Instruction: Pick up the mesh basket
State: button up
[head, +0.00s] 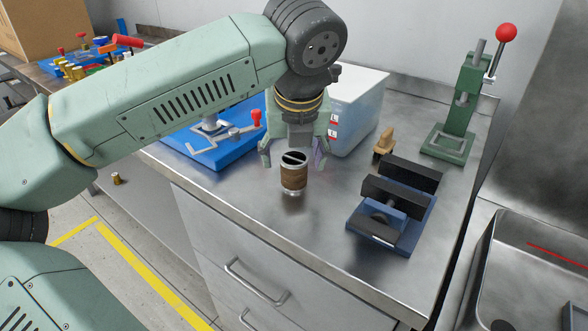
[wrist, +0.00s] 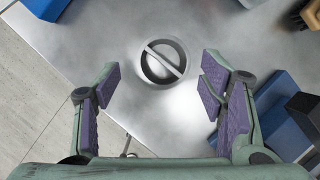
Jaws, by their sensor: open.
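The mesh basket (head: 293,180) appears to be the small upright round container with a brown side and pale rim, standing on the steel worktop (head: 330,235). A bar crosses its open top. In the wrist view the basket (wrist: 163,62) shows from above, with the bar running diagonally. My gripper (head: 293,154) is open and points down, its fingers spread to either side just behind and above the basket. In the wrist view the basket lies ahead of the open fingers of my gripper (wrist: 161,88), centred between them. Nothing is held.
A blue vise (head: 385,222) with dark jaws stands right of the basket. Behind are a white-and-blue box (head: 358,108), a wooden-handled brush (head: 384,143) and a green press (head: 460,110). A blue board (head: 215,150) with a clamp is left. The worktop's front is clear.

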aim_at(295, 161)
jog(key=x, duration=0.2)
jog(key=p+x, duration=0.1)
jog(key=x, duration=0.2)
jog(key=shift+s+d, duration=0.15)
jog(key=shift+d, duration=0.1)
jog(key=shift+c, duration=0.5)
jog(key=c, duration=1.2)
jog(key=shift+o, duration=0.2)
jog(key=shift+r, duration=0.1)
